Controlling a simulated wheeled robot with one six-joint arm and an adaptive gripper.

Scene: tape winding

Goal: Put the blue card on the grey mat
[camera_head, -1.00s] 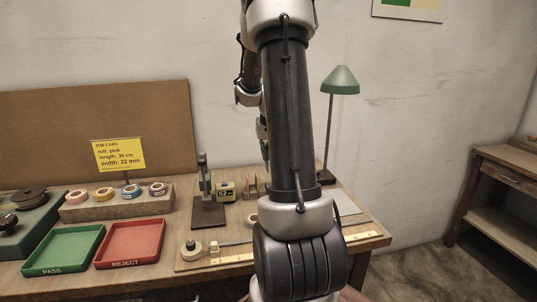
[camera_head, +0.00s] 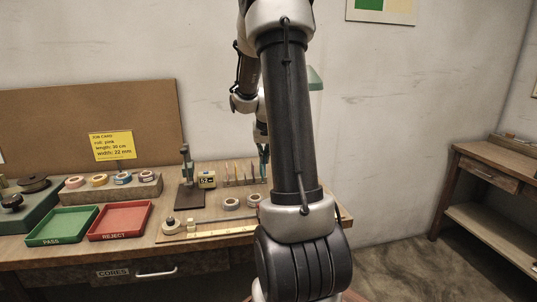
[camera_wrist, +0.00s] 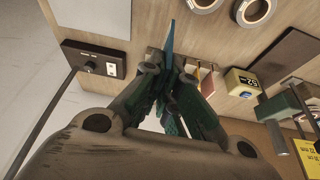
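The blue card (camera_wrist: 171,40) shows nearly edge-on between the fingertips of my gripper (camera_wrist: 168,72) in the wrist view. The fingers are close together on it. I cannot tell whether its lower edge is clear of the card rack. In the head view my gripper (camera_head: 263,153) is at the right end of the rack (camera_head: 240,181), partly behind my arm. The grey mat (camera_wrist: 103,14) is cut off at the upper left of the wrist view. My arm hides it in the head view.
A black lamp base (camera_wrist: 93,60) stands near the rack. A yellow-fronted gauge (camera_head: 207,180) and dark stand (camera_head: 189,197) are left of the rack. Loose tape rolls (camera_head: 231,203) lie in front. Green (camera_head: 62,240) and red (camera_head: 120,234) trays are further left.

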